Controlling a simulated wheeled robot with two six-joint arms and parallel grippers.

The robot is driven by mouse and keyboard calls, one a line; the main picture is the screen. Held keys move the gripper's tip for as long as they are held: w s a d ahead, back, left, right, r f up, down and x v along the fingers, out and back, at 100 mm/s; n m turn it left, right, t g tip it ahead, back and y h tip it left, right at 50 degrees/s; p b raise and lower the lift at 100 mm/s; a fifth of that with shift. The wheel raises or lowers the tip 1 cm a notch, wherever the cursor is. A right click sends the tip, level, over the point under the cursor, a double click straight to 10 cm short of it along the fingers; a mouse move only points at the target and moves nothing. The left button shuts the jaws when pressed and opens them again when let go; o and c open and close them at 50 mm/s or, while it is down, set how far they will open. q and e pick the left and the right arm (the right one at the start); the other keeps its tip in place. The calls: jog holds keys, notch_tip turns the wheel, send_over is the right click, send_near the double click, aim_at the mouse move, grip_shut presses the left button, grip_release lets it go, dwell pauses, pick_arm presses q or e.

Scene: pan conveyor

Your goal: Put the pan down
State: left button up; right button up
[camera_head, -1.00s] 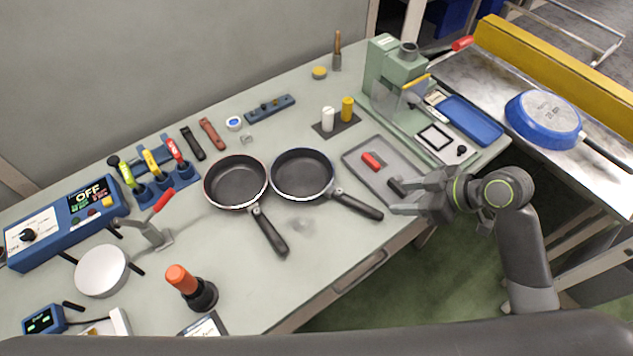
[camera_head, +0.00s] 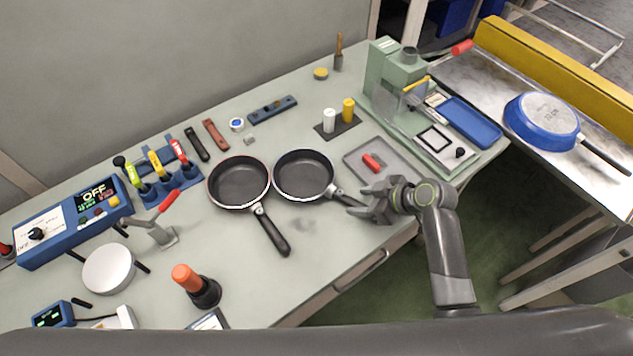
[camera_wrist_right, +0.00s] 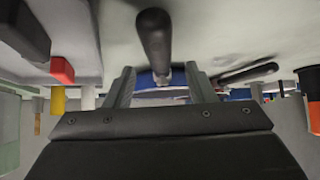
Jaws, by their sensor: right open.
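Two dark pans lie flat on the grey-green table in the head view. The left pan (camera_head: 239,183) has its black handle pointing down and right. The right pan (camera_head: 303,175) has its handle pointing right, toward my right gripper (camera_head: 363,201). That gripper is open, with its fingers at the handle's end, which they partly hide. In the right wrist view the black handle (camera_wrist_right: 155,42) lies between the lines of the two open fingers (camera_wrist_right: 160,85); contact cannot be told. A third pan, blue (camera_head: 542,121), lies upside down on the metal conveyor. My left gripper is not in view.
A grey tray (camera_head: 359,153) with a red piece (camera_head: 371,162) lies just behind my right gripper. A green press (camera_head: 398,75) stands at the back right. An orange-topped tool (camera_head: 186,278) stands at the front left. The table in front of the right pan is clear.

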aim_at(353, 201)
jog(key=shift+x, duration=1.55)
jog(key=shift+c, duration=0.4)
grip_shut()
jog(key=shift+r, duration=0.15)
